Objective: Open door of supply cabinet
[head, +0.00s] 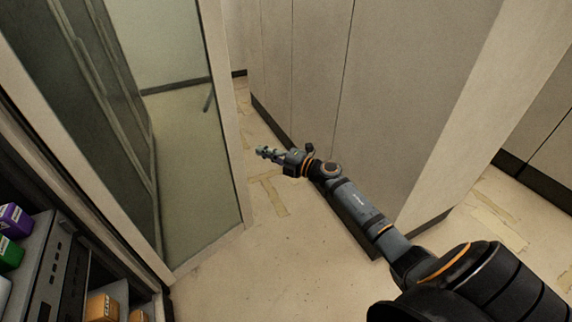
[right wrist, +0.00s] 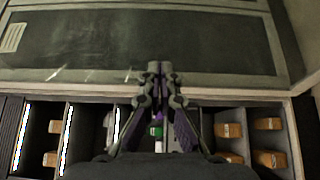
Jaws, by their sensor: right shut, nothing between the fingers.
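In the head view, what looks like the supply cabinet takes up the left side, with a pale frame (head: 75,150) and open shelves at the lower left. A glass panel (head: 182,150) in a pale frame stands beside the shelves. A small dark handle (head: 208,98) shows at the glass. I cannot tell whether this panel is the cabinet's door swung out. My right gripper (head: 262,152) is to the right of the panel's edge, apart from it, shut and empty. It also shows shut in the right wrist view (right wrist: 160,68). My left gripper is out of view.
Shelves hold a purple box (head: 14,220), a green box (head: 9,253) and orange boxes (head: 102,307). A tall pale cupboard block (head: 400,80) stands close behind my right arm. Bare floor (head: 265,260) lies between it and the glass panel.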

